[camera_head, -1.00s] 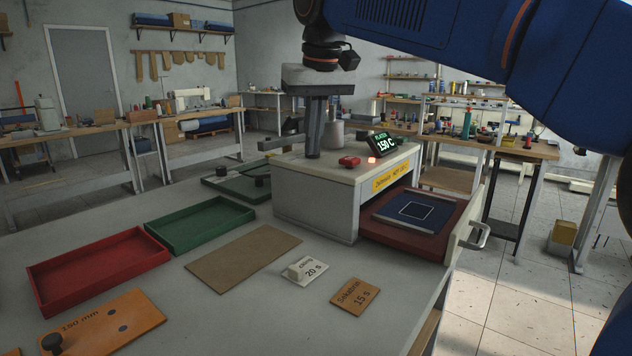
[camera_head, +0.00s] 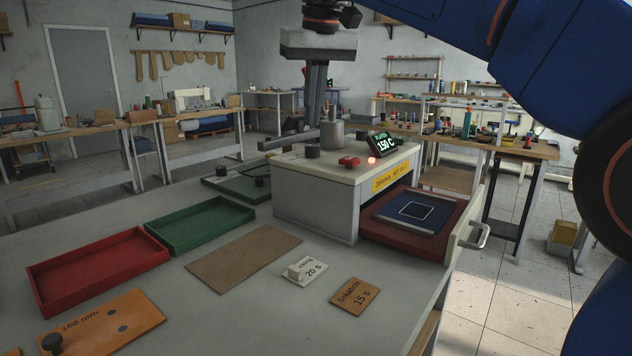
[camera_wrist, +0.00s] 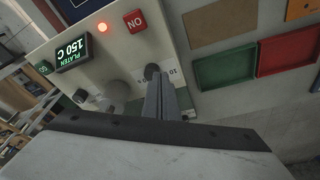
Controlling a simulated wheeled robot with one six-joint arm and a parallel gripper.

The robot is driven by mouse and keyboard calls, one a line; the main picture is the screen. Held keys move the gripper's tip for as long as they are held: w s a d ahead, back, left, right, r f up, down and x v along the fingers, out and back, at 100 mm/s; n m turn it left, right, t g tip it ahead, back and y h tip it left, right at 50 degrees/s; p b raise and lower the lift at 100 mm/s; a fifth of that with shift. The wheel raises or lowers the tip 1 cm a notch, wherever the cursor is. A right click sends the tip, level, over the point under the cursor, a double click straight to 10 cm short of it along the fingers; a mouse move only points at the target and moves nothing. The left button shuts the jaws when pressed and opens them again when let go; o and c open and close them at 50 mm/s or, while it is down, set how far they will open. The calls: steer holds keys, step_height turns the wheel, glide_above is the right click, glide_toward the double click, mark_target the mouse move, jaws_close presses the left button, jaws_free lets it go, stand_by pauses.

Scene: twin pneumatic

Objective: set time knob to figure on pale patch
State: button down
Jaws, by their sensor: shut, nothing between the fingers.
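The pale card (camera_head: 312,275) lies on the bench in front of the press and reads "20 s", with a small whitish block on it.
The press (camera_head: 315,205) has a red button (camera_head: 349,161), a lit lamp and a display (camera_head: 384,143) reading 150 C. Its drawer (camera_head: 450,225) is out. Red (camera_head: 100,287) and green (camera_head: 172,245) trays stand left.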

steer(key=shift+w+d+f, duration=0.25)
steer(key=shift+d+f, duration=0.15)
steer(key=shift+f, duration=0.6)
steer(key=shift+w+d+f, duration=0.3)
steer(key=shift+d+f, duration=0.1)
steer(key=shift+f, duration=0.6)
steer(key=shift+w+d+f, duration=0.25)
steer(key=shift+d+f, duration=0.15)
steer(key=shift+f, duration=0.6)
steer(key=shift+s+a, duration=0.2)
steer(key=shift+a, duration=0.45)
steer(key=shift+s+a, duration=0.15)
steer(key=shift+a, duration=0.45)
steer(key=shift+s, duration=0.15)
steer(key=shift+s, duration=0.25)
steer(key=w+v, duration=0.1)
steer(key=v, duration=0.4)
steer(key=shift+a+r, duration=0.15)
steer(key=shift+r, duration=0.4)
